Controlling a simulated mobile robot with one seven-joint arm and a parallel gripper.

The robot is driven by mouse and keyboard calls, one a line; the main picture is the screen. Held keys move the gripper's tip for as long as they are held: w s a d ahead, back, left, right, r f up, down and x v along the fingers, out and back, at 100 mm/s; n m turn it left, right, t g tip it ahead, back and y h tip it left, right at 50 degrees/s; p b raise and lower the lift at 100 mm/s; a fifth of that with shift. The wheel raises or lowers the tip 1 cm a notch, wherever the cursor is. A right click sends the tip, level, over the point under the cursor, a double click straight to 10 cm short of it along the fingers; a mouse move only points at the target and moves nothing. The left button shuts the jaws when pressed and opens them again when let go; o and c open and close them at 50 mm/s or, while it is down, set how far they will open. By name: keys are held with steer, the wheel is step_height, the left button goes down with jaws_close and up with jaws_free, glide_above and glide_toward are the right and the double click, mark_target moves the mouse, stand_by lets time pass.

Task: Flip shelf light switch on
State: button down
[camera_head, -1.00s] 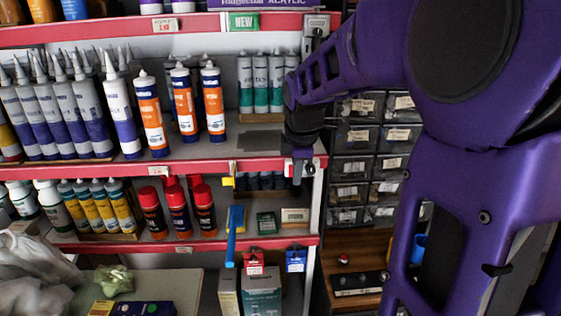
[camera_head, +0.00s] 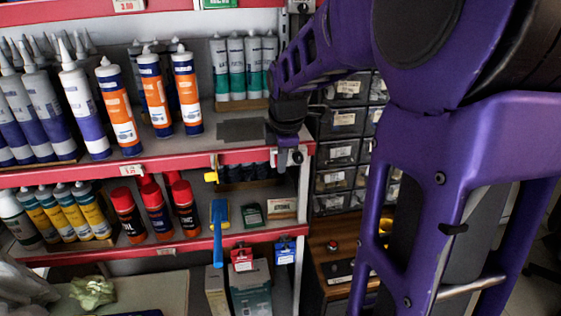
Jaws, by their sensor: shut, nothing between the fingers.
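My gripper (camera_head: 284,158) points down at the right end of the middle shelf's red front edge, below my dark wrist. Its fingers are small in view and partly hidden, and look closed with nothing held. A small grey box (camera_head: 301,5) at the right end of the upper shelf edge is cut off by the top of the picture. It may be the light switch, but its lever position cannot be read. The gripper is well below this box and apart from it. A small round grey part (camera_head: 297,157) shows right beside the fingers; I cannot tell what it is.
Orange-and-white cartridges (camera_head: 156,95) and green-and-white tubes (camera_head: 238,68) stand on the middle shelf (camera_head: 190,157). Red-capped spray cans (camera_head: 157,210) stand below. A blue tool (camera_head: 219,225) hangs in front of the lower shelf. Drawer bins (camera_head: 343,120) are close on the right.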

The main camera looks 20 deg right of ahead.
steer(key=shift+w+f+t, duration=0.1)
steer(key=shift+w+t, duration=0.1)
steer(key=shift+t, duration=0.1)
steer(key=shift+r+p, duration=0.65)
steer(key=shift+r, duration=0.2)
steer(key=shift+s, duration=0.1)
